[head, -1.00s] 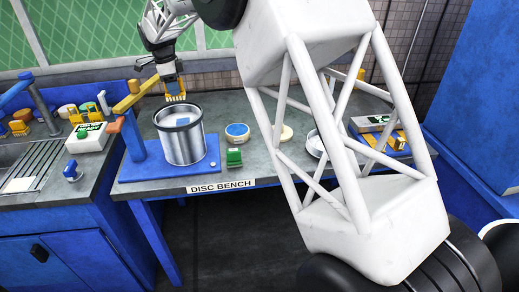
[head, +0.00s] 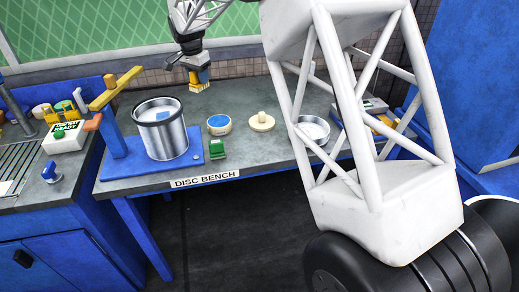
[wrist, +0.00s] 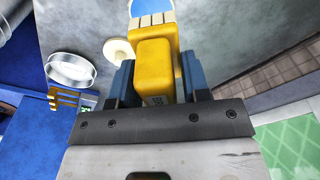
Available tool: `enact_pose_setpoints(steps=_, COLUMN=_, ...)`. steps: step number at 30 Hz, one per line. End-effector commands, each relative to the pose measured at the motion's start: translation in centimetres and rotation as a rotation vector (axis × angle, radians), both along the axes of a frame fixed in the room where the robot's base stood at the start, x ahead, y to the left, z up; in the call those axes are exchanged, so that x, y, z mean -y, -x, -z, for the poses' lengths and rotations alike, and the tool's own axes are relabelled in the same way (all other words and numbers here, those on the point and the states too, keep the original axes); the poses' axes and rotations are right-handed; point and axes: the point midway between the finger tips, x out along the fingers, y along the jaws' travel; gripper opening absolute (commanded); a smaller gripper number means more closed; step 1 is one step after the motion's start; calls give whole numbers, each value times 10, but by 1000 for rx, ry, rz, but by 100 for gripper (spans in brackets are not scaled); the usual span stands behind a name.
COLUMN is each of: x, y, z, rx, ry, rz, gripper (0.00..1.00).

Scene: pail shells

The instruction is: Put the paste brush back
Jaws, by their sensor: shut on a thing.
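My gripper (head: 199,72) is shut on the paste brush (head: 199,86), which hangs with its pale bristles down over the back of the bench, right of the pail. In the wrist view the brush's yellow body (wrist: 155,65) sits between the two blue-grey fingers of my gripper (wrist: 157,85). The metal pail (head: 164,134) stands on a blue base with a small blue patch inside on pale contents. A yellow slotted piece (wrist: 66,97) shows at the left of the wrist view; I cannot tell whether it is a brush rest.
A blue-topped round tin (head: 219,125), a cream knobbed disc (head: 262,121), a green block (head: 217,149) and a shallow metal dish (head: 313,130) stand on the bench (head: 255,155). A yellow-armed blue post (head: 112,130) rises beside the pail. My arm hides part of the right end.

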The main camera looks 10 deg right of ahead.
Motion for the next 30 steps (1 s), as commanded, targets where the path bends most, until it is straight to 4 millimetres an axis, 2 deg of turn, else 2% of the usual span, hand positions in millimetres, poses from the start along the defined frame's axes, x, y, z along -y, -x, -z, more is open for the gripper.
enact_pose_setpoints(steps=3, x=23, y=-1, z=3, rx=-1, ry=1, rz=-95, gripper=13)
enact_pose_setpoints(steps=12, x=75, y=2, z=11, rx=3, ry=1, rz=-335, gripper=13)
enact_pose_setpoints(steps=23, x=115, y=13, z=21, rx=2, ry=1, rz=-479, gripper=13)
enact_pose_setpoints(steps=30, x=139, y=30, z=30, rx=2, ry=0, rz=-508, gripper=13)
